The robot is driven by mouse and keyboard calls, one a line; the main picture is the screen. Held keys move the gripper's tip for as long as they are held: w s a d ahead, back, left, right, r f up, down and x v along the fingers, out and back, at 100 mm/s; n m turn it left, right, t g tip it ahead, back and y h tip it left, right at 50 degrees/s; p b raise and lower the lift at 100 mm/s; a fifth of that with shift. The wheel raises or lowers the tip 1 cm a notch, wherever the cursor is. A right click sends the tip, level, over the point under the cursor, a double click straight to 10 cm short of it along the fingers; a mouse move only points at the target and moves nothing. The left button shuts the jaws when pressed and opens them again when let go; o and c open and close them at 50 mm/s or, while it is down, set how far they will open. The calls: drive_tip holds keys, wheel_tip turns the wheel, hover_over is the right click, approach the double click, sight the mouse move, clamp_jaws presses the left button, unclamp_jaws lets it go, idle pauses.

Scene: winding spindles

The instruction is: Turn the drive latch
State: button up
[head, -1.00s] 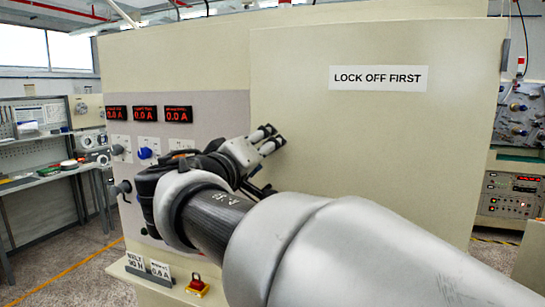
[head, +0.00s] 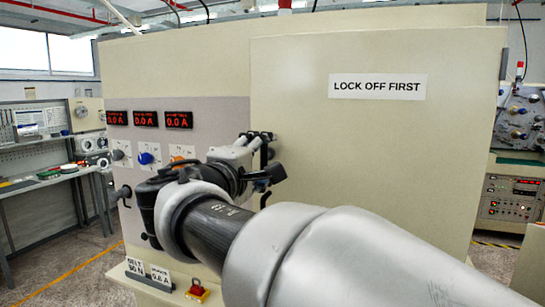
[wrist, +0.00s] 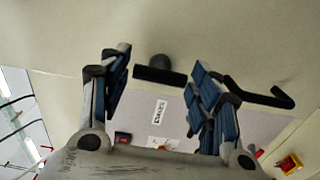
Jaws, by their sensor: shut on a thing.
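The drive latch (wrist: 160,73), a dark round hub with a short black bar, shows between my fingers in the wrist view. It is on the cream machine face. My gripper (wrist: 163,92) has one blue-padded finger on each side of the bar and is shut on it. In the head view my gripper (head: 258,138) is against the machine front, just right of the meter panel. The latch itself is mostly hidden there by the fingers and wrist.
A bent black handle (wrist: 262,95) sticks out just beyond my right finger in the wrist view. A cream door (head: 380,150) bears a "LOCK OFF FIRST" label (head: 377,87). Knobs and red displays (head: 146,118) are to the left. A red-and-yellow switch (head: 198,291) sits on the ledge below.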

idle(0.5)
drive_tip(key=o, duration=1.1)
drive_tip(key=v, duration=1.2)
